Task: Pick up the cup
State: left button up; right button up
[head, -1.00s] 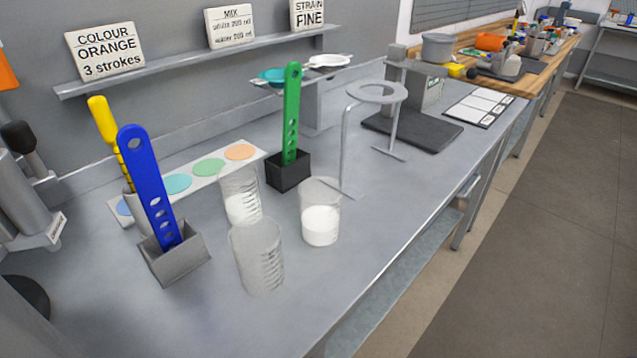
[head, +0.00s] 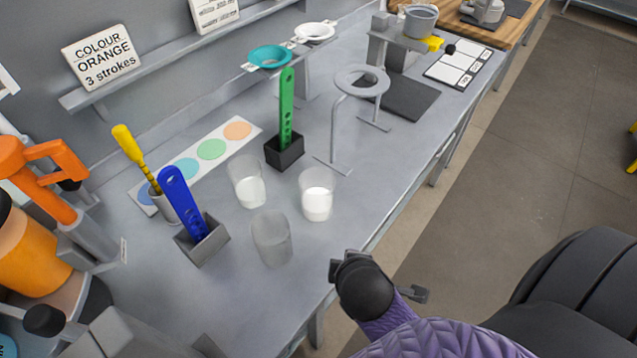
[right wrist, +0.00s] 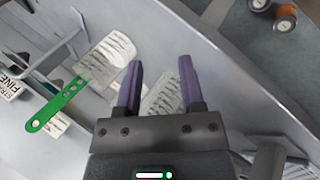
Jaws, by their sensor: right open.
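Three clear cups stand upright on the grey bench in the head view. The front cup (head: 271,238) looks empty. The left cup (head: 247,185) and the right cup (head: 317,197) hold white contents. My right gripper (head: 343,268) is over the bench's front edge, to the right of the front cup and apart from it. In the right wrist view my right gripper (right wrist: 160,62) is open, with purple fingers spread. A marked cup (right wrist: 160,98) shows beyond and between the fingers, and nothing is gripped. My left gripper is out of view.
A blue paddle (head: 182,205) in a grey holder stands left of the cups. A green paddle (head: 286,110) in a black holder and a ring stand (head: 362,82) stand behind. An orange machine (head: 35,245) is at far left. The bench's right front is clear.

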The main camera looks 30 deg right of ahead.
jog(key=w+d+r+n+t+h, duration=0.25)
jog(key=w+r+n, duration=0.2)
jog(key=n, duration=0.45)
jog(key=n+t+h+b, duration=0.1)
jog(key=n+t+b, duration=0.2)
jog(key=n, duration=0.7)
send_near(333, 179)
jog(key=x, duration=0.7)
jog(key=shift+w+d+f, duration=0.15)
jog(key=shift+w+d, duration=0.05)
jog(key=shift+w, duration=0.15)
jog(key=shift+c, duration=0.6)
jog(key=c, duration=0.5)
grip_shut()
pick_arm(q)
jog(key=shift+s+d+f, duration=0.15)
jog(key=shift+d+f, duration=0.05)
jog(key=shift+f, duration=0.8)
pick_arm(e)
jog(key=shift+s, duration=0.1)
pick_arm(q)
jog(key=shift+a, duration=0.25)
